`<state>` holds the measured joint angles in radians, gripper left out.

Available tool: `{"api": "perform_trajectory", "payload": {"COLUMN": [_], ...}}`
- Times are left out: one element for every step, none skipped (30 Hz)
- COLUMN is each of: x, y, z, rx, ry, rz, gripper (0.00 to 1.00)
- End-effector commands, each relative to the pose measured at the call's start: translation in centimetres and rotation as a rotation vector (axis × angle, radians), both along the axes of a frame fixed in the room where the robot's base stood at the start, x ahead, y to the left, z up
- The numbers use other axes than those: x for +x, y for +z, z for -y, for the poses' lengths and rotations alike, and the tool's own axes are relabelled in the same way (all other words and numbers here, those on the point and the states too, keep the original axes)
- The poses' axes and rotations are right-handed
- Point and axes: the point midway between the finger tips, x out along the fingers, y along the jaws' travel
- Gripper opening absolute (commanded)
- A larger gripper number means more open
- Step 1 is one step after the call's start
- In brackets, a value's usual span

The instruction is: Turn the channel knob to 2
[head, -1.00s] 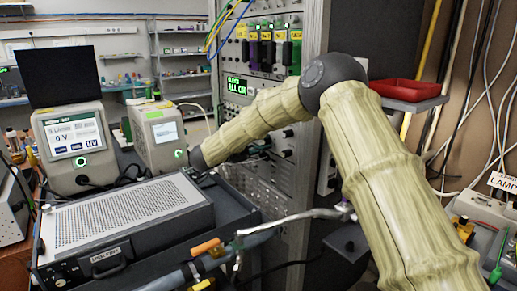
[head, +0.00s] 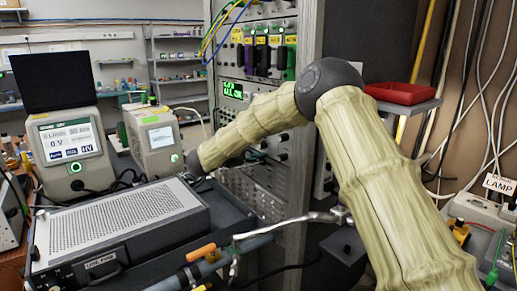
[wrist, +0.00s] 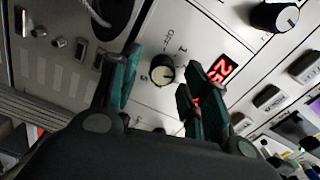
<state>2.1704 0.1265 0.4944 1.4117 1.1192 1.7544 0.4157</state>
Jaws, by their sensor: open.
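A small round knob (wrist: 161,70) with a pale face and dark rim sits on a light panel in the wrist view. Markings around it include "OFF" and "1"; the others and its pointer direction are hard to read. My gripper (wrist: 160,64) is open, with one green-lined finger on the left of the knob and the other on its right. I see no clear contact with the knob. In the head view my arm reaches to the rack (head: 311,100), and my gripper and the knob are hidden there.
A red lit display (wrist: 222,68) is beside the right finger. A larger black knob (wrist: 275,14) is at the upper right. In the head view a grey perforated box (head: 125,215) lies below my forearm, and a red tray (head: 401,93) is on the right.

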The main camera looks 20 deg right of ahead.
Motion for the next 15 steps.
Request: {"api": "perform_trajectory", "payload": {"x": [-0.1, -0.2, -0.3, -0.4, -0.6, -0.9, -1.0, -1.2, -1.5, -1.7, -2.0, -2.2, -2.4, -2.6, -2.9], "y": [0.0, 0.0, 0.0, 0.0, 0.0, 0.0, 0.0, 0.0, 0.0, 0.0, 0.0, 0.0, 0.0, 0.0, 0.0], "z": [-0.4, -0.8, -1.3, -1.7, -2.2, -2.8, -3.3, -3.8, -4.5, -5.1, -5.6, -6.1, -6.6, -7.0, -7.7], "rx": [0.0, 0.0, -0.001, -0.002, -0.002, -0.002, -0.001, 0.0, -0.002, -0.002, -0.001, -0.001, -0.001, -0.001, -0.001], "ry": [0.002, 0.003, 0.003, 0.005, 0.005, 0.006, 0.005, 0.005, 0.004, 0.004, 0.005, 0.003, 0.002, 0.001, 0.001], "rz": [0.0, 0.0, 0.0, 0.001, 0.0, 0.0, -0.002, -0.002, -0.001, -0.001, -0.002, -0.002, -0.001, -0.001, -0.001], "gripper": [0.46, 0.46, 0.46, 0.46, 0.46, 0.46, 0.46, 0.46, 0.46, 0.46, 0.46, 0.46, 0.46, 0.46, 0.46]}}
